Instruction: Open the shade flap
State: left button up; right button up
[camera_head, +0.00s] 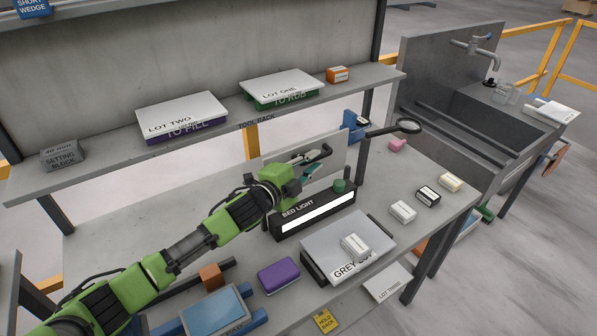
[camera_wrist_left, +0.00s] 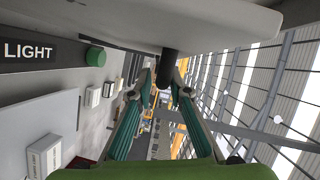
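The shade flap looks to be the pale grey panel (camera_head: 332,155) standing behind the long box marked BED LIGHT (camera_head: 312,212). In the left wrist view the panel (camera_wrist_left: 220,22) spans the top, with a dark round peg (camera_wrist_left: 168,66) sticking out of it. My left gripper (camera_head: 318,160) is at the panel's front face, above the light box. In the left wrist view its two fingers (camera_wrist_left: 165,82) stand apart with the peg's end between their tips. Firm contact on the peg is not visible. My right gripper is out of view.
A green knob (camera_head: 339,186) tops the light box. A magnifier (camera_head: 408,126) reaches out at the right of the panel. A grey plate (camera_head: 375,235) with a white block and a purple block (camera_head: 278,275) lie in front. The tool rack shelf (camera_head: 225,125) runs behind, above the bench.

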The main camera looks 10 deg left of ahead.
pick_arm(q)
jog(key=v, duration=1.1)
